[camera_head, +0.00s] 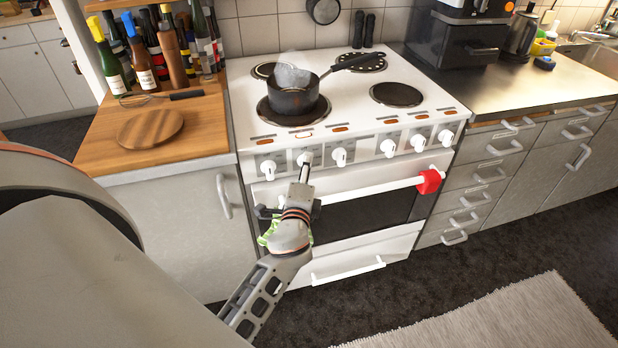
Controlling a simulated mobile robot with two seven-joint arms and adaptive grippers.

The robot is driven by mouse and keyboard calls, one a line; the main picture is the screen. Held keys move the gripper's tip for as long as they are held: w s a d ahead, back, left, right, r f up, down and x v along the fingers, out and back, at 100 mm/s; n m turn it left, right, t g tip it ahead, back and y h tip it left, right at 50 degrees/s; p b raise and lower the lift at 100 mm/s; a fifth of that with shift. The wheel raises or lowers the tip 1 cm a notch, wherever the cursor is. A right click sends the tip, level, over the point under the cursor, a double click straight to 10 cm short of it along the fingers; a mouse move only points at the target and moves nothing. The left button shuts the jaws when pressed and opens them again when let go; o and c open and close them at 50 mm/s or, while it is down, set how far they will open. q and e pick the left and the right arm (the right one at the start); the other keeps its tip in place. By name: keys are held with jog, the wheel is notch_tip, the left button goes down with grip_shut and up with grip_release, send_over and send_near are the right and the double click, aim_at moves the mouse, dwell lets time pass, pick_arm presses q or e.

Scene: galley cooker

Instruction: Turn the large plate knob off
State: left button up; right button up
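The white cooker (350,105) has a row of several white knobs along its front panel. A dark saucepan (294,99) stands on the large front-left plate (266,113), with pale steam or a haze above it. My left gripper (306,170) is in front of the panel, its fingertips right at the second knob from the left (304,157). The fingers look narrow and close together from here. I cannot tell whether they touch or hold the knob. The leftmost knob (268,168) and the third knob (340,156) are clear of the gripper. My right gripper is not in view.
The oven handle (370,190), with a red item (429,181) at its right end, runs just below the knobs, close to my gripper. A wooden counter with a round board (150,128), whisk (162,97) and bottles is left. Open floor lies in front.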

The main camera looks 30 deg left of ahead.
pick_arm(q)
jog(key=n+b, duration=0.1)
jog(key=b, duration=0.1)
jog(key=shift+f+n+b, duration=0.2)
jog(key=shift+n+b, duration=0.15)
jog(key=shift+n, duration=0.05)
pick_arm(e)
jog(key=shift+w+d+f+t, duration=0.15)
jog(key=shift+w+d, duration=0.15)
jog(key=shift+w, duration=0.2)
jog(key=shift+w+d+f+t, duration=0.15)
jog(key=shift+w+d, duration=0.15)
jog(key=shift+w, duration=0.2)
pick_arm(q)
jog(key=shift+r, duration=0.1)
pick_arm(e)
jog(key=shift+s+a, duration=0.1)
pick_arm(q)
jog(key=o, duration=1.1)
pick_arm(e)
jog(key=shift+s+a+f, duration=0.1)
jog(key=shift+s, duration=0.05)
pick_arm(q)
jog(key=shift+r, duration=0.1)
